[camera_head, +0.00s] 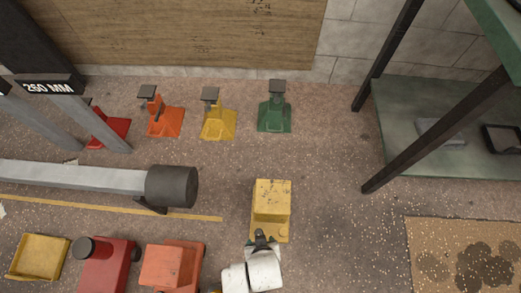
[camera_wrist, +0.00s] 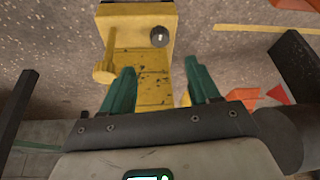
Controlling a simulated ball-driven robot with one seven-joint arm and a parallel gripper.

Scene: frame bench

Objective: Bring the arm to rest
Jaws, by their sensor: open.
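My gripper (camera_head: 262,240) is at the bottom middle of the head view, at the near end of a yellow box-shaped unit (camera_head: 272,197) on the floor. In the wrist view my gripper (camera_wrist: 160,88) is open, with two green fingers spread apart. The yellow unit (camera_wrist: 142,60) shows ahead of and between them, with a dark round knob and a yellow peg on it. Nothing is held between the fingers. I cannot tell whether the fingers touch the unit. My white arm (camera_head: 252,272) reaches in from the bottom edge.
A grey beam (camera_head: 75,177) with a dark cylindrical end (camera_head: 172,186) lies left. Red (camera_head: 108,130), orange (camera_head: 166,120), yellow (camera_head: 218,122) and green (camera_head: 275,112) stands line the back. A green dark-legged rack (camera_head: 440,120) is right.

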